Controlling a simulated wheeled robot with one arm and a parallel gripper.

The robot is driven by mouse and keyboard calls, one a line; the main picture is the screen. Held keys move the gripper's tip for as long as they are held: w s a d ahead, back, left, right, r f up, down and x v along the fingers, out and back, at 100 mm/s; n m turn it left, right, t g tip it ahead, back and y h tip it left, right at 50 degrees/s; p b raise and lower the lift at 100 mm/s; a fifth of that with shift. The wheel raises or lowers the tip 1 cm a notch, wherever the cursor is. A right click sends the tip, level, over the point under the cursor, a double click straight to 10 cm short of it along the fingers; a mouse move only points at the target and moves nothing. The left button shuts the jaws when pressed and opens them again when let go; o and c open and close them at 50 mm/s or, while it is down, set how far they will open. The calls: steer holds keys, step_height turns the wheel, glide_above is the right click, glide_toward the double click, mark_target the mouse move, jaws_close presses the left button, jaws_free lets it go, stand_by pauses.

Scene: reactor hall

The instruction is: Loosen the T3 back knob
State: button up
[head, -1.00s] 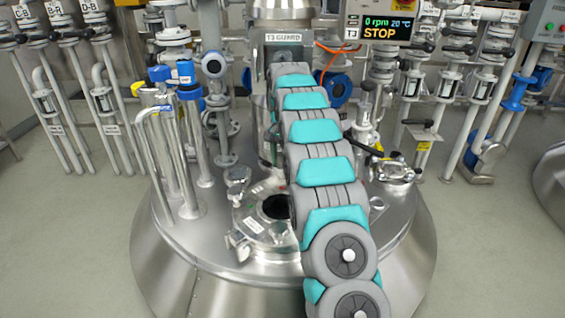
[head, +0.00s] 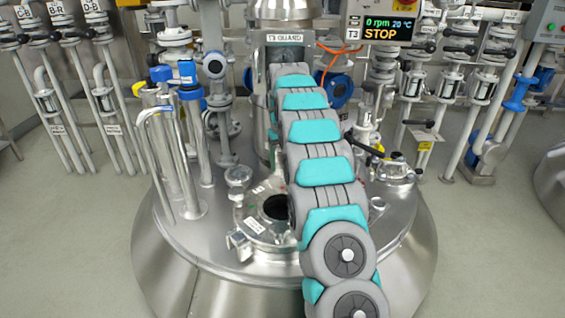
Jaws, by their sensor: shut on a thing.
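The T3 vessel (head: 200,240) is a wide steel dome in the middle of the head view. The T3 guard (head: 284,38) stands at the back centre. My teal and grey arm reaches from the bottom right over the vessel toward the guard. My gripper is hidden at the far end of the arm. I cannot make out the back knob, and the arm covers the area right of the opening. The T3 display (head: 388,28) reads 0 rpm, 20 °C, STOP.
Upright steel pipes (head: 170,150) with blue caps rise from the vessel's left side. A small port with a black handle (head: 398,165) lies right of my arm. Valve racks line the back on both sides. Bare floor (head: 60,240) shows left of the vessel.

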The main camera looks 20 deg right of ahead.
steer(key=n, duration=0.5)
steer(key=shift+s+a+f+n, duration=0.1)
steer(key=shift+f+n, duration=0.1)
steer(key=shift+n, duration=0.1)
steer(key=n, duration=0.6)
steer(key=shift+a, duration=0.1)
steer(key=n, duration=0.6)
steer(key=shift+s+n+b, duration=0.15)
steer(key=shift+n+b, duration=0.15)
steer(key=shift+b, duration=0.1)
steer(key=n, duration=0.5)
steer(key=shift+s+n+b, duration=0.1)
steer(key=shift+n+b, duration=0.25)
steer(key=shift+n, duration=0.05)
steer(key=o, duration=1.4)
steer(key=shift+r, duration=0.1)
